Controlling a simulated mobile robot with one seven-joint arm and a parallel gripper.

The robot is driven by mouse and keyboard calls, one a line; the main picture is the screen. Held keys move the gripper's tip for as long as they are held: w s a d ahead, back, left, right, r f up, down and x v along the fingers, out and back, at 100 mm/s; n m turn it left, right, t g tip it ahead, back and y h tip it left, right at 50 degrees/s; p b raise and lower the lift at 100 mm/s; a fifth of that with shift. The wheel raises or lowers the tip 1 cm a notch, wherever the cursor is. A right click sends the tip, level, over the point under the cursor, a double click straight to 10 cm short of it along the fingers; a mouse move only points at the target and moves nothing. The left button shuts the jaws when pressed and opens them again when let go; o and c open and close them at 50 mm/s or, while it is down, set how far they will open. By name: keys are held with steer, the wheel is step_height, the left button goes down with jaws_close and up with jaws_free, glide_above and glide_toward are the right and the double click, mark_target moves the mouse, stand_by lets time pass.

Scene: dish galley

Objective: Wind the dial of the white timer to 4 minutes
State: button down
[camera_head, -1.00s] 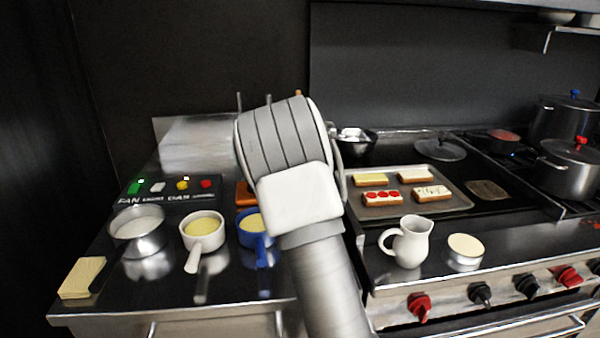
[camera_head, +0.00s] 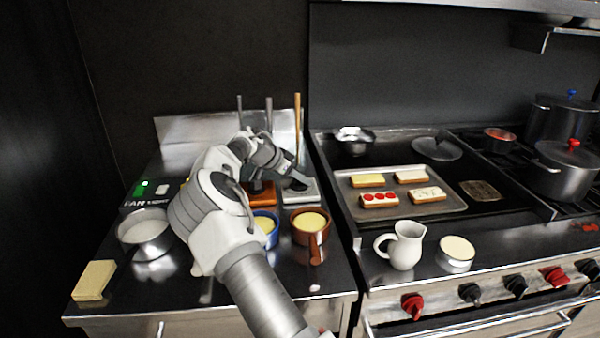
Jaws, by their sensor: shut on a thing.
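The white timer (camera_head: 311,194) appears to be the pale, low box near the back of the left counter, beside an orange box (camera_head: 262,196). My gripper (camera_head: 297,183) reaches over it from the left, with its dark fingertips down at the timer's top. The jaws are shut on what appears to be the timer's dial. The fingers hide the dial, so its marks and setting cannot be read.
A blue pot (camera_head: 265,229) and a brown pot (camera_head: 311,224) stand just in front of the timer. Tall handles (camera_head: 298,125) rise behind it. A metal bowl (camera_head: 146,232) is at left. A white pitcher (camera_head: 402,246) stands on the right counter.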

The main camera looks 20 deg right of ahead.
steer(key=shift+a+f+m+g+p, duration=0.2)
steer(key=shift+f+m+g+p, duration=0.15)
steer(key=shift+m+g+p, duration=0.4)
steer(key=shift+s+f+m, duration=0.1)
steer(key=shift+m, duration=0.25)
steer(key=shift+c, duration=1.8)
jaws_free()
steer(key=shift+r, duration=0.2)
steer(key=shift+r, duration=0.25)
steer(key=p+v, duration=0.1)
steer(key=v, duration=1.6)
steer(key=shift+a+f, duration=0.15)
steer(key=shift+a, duration=0.05)
